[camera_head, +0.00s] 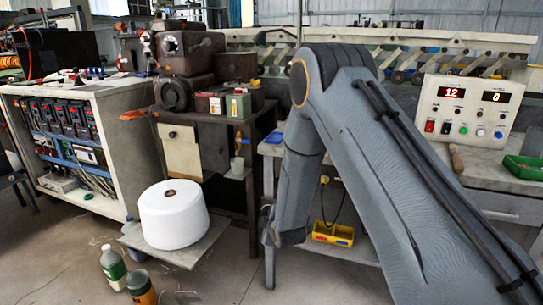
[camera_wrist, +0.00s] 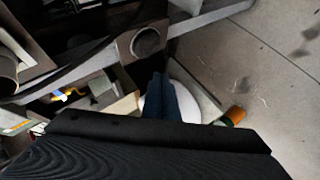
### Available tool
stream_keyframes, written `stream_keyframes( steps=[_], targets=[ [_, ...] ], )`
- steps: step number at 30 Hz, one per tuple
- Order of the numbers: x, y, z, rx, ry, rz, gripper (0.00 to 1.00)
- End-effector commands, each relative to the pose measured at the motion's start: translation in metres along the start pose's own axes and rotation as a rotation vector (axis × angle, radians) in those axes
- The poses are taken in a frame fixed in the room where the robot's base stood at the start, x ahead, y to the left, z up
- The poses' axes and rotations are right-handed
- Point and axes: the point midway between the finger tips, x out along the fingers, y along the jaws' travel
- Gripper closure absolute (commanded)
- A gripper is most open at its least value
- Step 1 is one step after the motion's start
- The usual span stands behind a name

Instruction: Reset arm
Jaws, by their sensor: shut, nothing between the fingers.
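My arm fills the middle and right of the head view, bent at a high elbow with the forearm pointing down. My gripper (camera_wrist: 160,76) shows in the wrist view as two dark fingers close together, shut and empty. In the head view the arm's lower end hangs in front of the workbench, and the fingers cannot be made out there. A white spool (camera_head: 174,214) stands on a low flat plate (camera_head: 203,246) left of the arm. In the wrist view the white spool (camera_wrist: 190,104) lies partly hidden behind the fingers.
A control panel (camera_head: 467,108) and a green tray (camera_head: 525,167) sit on the right bench. A yellow box (camera_head: 333,234) is under the bench. A green-labelled bottle (camera_head: 113,266) and an orange container (camera_head: 141,288) stand on the floor at lower left. Front-centre floor is clear.

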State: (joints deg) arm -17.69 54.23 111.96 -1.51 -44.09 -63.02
Motion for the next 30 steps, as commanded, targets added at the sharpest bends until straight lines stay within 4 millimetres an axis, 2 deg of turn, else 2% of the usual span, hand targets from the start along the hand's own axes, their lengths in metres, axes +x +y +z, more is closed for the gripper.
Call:
stream_keyframes(
  steps=[1,4,8,13,20,27,30],
  targets=[
    [-0.014,0.013,-0.004,0.043,-0.018,-0.024,1.00],
    [-0.043,0.025,-0.007,0.142,-0.068,-0.090,1.00],
    [-0.085,0.036,-0.009,0.269,-0.139,-0.170,1.00],
    [-0.149,0.042,-0.010,0.436,-0.244,-0.264,1.00],
    [-0.247,0.036,-0.008,0.656,-0.406,-0.375,1.00],
    [-0.355,0.014,-0.003,0.874,-0.600,-0.467,1.00],
    [-0.392,0.004,-0.001,0.942,-0.671,-0.494,1.00]
  ],
)
